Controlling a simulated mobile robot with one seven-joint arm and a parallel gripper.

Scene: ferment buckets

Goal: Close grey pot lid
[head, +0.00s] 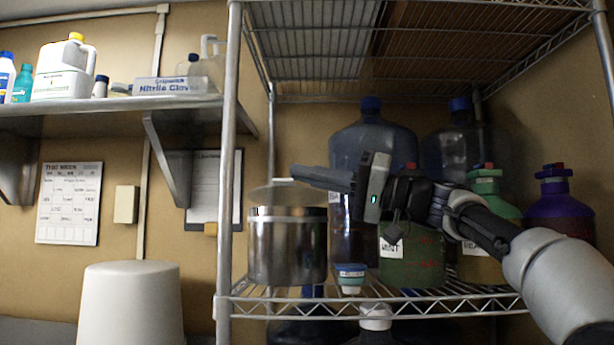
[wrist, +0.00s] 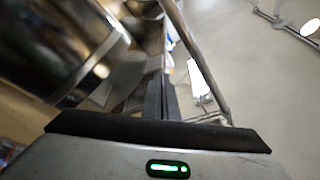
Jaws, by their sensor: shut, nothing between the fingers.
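The grey metal pot (head: 287,248) stands upright on the wire shelf, left of centre in the head view. Its lid (head: 284,195) appears as a pale dull shape above the dark rim, seemingly raised, but its exact angle is hard to tell. My gripper (head: 296,172) is shut and empty, its fingers pointing left above the pot's right side, near the lid's top. I cannot tell whether it touches the lid. In the wrist view the shut fingers (wrist: 160,95) show at the middle, with a blurred shiny metal surface (wrist: 70,45), likely the pot, at upper left.
Large bottles (head: 372,140) crowd the shelf behind and right of my arm. The rack post (head: 228,170) stands left of the pot. A white bucket (head: 131,305) is at lower left.

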